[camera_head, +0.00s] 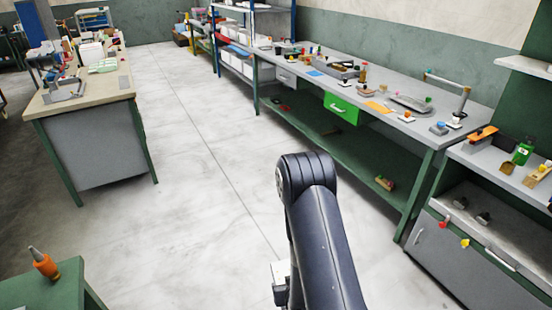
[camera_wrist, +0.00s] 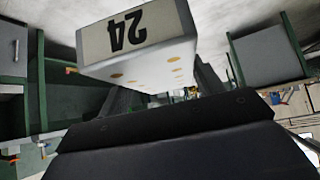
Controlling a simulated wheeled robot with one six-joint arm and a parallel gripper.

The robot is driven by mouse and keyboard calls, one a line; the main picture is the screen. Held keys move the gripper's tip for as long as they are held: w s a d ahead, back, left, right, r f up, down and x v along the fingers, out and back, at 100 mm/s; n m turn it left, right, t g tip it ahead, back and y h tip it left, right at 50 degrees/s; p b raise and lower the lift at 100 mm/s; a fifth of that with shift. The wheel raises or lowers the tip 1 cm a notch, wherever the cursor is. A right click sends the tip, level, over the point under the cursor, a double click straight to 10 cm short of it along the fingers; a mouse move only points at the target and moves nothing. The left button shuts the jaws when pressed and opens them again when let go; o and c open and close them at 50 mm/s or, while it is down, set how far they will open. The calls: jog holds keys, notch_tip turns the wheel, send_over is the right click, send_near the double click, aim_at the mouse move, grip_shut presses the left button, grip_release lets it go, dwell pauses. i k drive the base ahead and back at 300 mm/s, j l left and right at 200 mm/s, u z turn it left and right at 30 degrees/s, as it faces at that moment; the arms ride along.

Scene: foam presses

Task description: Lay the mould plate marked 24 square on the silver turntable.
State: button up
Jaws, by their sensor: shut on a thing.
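The mould plate marked 24 (camera_wrist: 165,52) is a pale grey block that fills the upper middle of the wrist view. Its label reads upside down there, and orange-brown spots dot the face nearest my gripper. My gripper (camera_wrist: 163,90) is shut on this plate, with a dark finger at each side. In the head view my dark arm hides most of the gripper; a small pale piece shows left of the arm, low in the picture. I cannot make out the silver turntable for certain in either view.
A grey cabinet (camera_head: 480,250) stands at lower right. A beige-topped bench (camera_head: 75,98) stands left, a green table (camera_head: 50,295) at lower left. The pale floor between is clear.

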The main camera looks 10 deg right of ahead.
aim_at(412, 102)
jog(key=i+z, duration=0.75)
jog(key=z, duration=0.2)
jog(key=i+j+z, duration=0.25)
jog(key=z, duration=0.25)
jog(key=i+j+z, duration=0.15)
jog(key=i+j, duration=0.15)
jog(key=i+j+z, duration=0.1)
jog(key=i+j, duration=0.2)
jog(key=i+j+z, duration=0.15)
jog(key=i+j, duration=0.15)
jog(key=j, duration=0.25)
jog(key=i+j+z, duration=0.15)
jog(key=j, duration=0.25)
jog(key=i+j, duration=0.3)
jog(key=j, duration=0.2)
jog(key=i+j, duration=0.3)
jog(key=j, duration=0.15)
jog(key=i+j, duration=0.3)
jog(key=j, duration=0.2)
